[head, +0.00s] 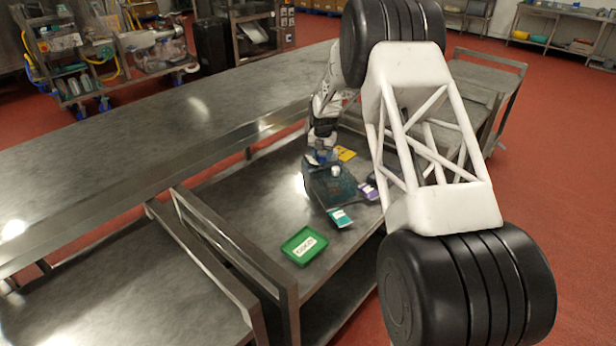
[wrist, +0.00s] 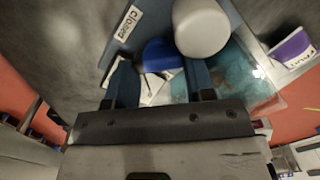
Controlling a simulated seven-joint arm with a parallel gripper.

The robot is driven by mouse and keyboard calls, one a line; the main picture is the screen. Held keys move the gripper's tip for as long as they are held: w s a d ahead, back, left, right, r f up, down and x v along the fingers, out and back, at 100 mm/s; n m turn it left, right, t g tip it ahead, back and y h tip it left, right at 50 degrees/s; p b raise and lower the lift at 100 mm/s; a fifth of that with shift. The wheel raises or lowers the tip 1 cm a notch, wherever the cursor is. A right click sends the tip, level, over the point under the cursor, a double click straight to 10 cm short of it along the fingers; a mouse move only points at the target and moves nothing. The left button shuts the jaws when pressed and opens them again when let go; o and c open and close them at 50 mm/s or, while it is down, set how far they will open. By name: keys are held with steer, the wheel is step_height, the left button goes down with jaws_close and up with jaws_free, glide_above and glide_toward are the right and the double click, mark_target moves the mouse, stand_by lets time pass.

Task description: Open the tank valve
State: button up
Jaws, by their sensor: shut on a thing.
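The tank (head: 328,186) is a dark teal, see-through box on the steel cart, with a white round cap on top. In the wrist view the white cap (wrist: 202,27) and part of the teal tank (wrist: 240,75) show just beyond the fingers. A label reading "closed" (wrist: 128,23) lies at upper left. My gripper (head: 319,157) is at the tank's far top end. In the wrist view my gripper (wrist: 160,78) has its two dark fingers around the blue valve handle (wrist: 161,56), shut on it. The exact finger contact is partly hidden.
A green labelled tray (head: 304,245) lies at the cart's front. Teal (head: 340,218), purple (head: 368,191) and yellow (head: 346,154) cards or packs lie around the tank. A long steel table (head: 170,140) runs alongside at left. My arm covers the right side.

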mark_target(322, 157)
steer(key=shift+s+d+f+n, duration=0.1)
steer(key=shift+s+f+n, duration=0.1)
steer(key=shift+f+n, duration=0.35)
steer(key=shift+s+f+n, duration=0.2)
steer(key=shift+f+n, duration=0.1)
steer(key=shift+n, duration=0.35)
steer(key=o, duration=0.7)
steer(key=shift+c, duration=0.2)
steer(key=shift+r, duration=0.7)
steer(key=o, duration=0.4)
steer(key=shift+w+r, duration=0.15)
steer(key=shift+r, duration=0.7)
steer(key=shift+w+r, duration=0.15)
steer(key=shift+r, duration=1.4)
steer(key=shift+r, duration=0.1)
steer(key=shift+r, duration=3.85)
